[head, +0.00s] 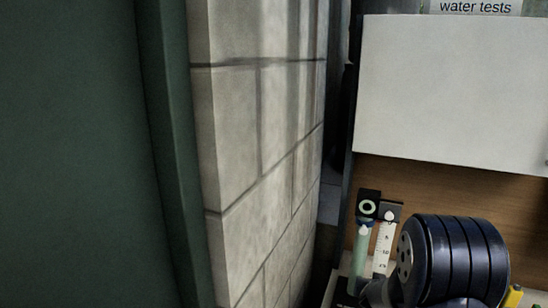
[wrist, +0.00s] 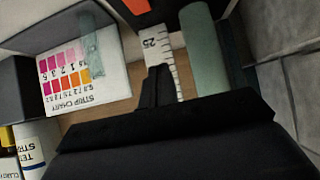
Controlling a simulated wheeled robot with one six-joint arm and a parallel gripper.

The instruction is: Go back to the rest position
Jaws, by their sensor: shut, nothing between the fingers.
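My gripper (wrist: 157,88) shows in the wrist view as dark fingers at the middle. The fingers are together with nothing between them. Its tips are in front of a white scale strip (wrist: 158,45); I cannot tell whether they touch it. A grey-green tube (wrist: 203,45) stands just right of the strip. In the head view my dark, ribbed arm link is at lower right, and the fingers cannot be made out there. The tube (head: 361,262) and the scale strip (head: 382,250) show just left of that link.
A strip chart (wrist: 75,80) with pink and orange squares and a white bottle (wrist: 35,145) are at the wrist view's left. In the head view, a white cabinet (head: 450,90) labelled "water tests" hangs above; a pale block wall (head: 260,150) and green panel (head: 70,150) fill the left.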

